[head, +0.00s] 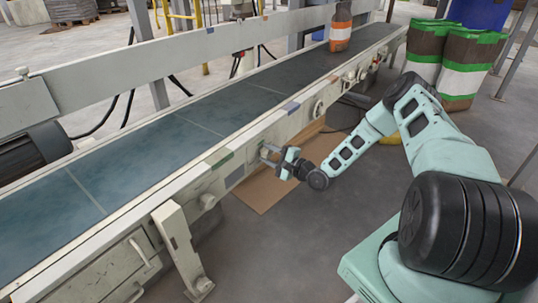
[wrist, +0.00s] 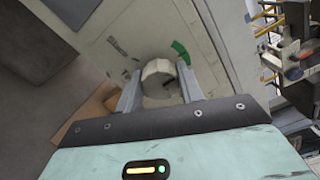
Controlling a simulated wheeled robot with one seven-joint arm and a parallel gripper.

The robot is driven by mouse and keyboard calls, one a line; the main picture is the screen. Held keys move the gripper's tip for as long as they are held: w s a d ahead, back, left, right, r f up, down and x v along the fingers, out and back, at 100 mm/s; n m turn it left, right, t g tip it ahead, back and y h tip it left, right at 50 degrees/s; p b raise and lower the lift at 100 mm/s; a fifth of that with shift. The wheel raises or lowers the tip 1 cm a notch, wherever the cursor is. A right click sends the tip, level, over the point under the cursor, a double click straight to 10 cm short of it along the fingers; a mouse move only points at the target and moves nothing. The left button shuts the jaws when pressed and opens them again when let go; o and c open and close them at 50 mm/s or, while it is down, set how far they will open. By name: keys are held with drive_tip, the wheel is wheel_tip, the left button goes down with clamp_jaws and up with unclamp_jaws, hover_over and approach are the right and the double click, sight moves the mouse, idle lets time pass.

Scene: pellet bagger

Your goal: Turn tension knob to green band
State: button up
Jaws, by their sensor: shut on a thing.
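The tension knob (wrist: 158,75) is a pale, faceted knob on the conveyor's side panel, seen in the wrist view. My gripper (wrist: 160,92) has one finger on each side of the knob and is shut on it. A dark mark shows on the knob's face near its right side. A green band (wrist: 181,52) curves on the panel just above and right of the knob. In the head view my gripper (head: 272,155) reaches the conveyor's side rail, and its fingers largely hide the knob.
A support leg (head: 182,250) stands at the front. Green-banded bags (head: 468,65) stand at the back right. A cardboard sheet (head: 265,190) lies below the rail.

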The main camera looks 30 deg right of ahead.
drive_tip(key=shift+s+f, duration=0.1)
drive_tip(key=shift+f, duration=0.05)
idle(0.3)
drive_tip(key=o, duration=1)
drive_tip(key=p+v, duration=0.5)
drive_tip(key=v, duration=1.2)
drive_tip(key=shift+s, duration=0.2)
drive_tip(key=shift+d, duration=0.1)
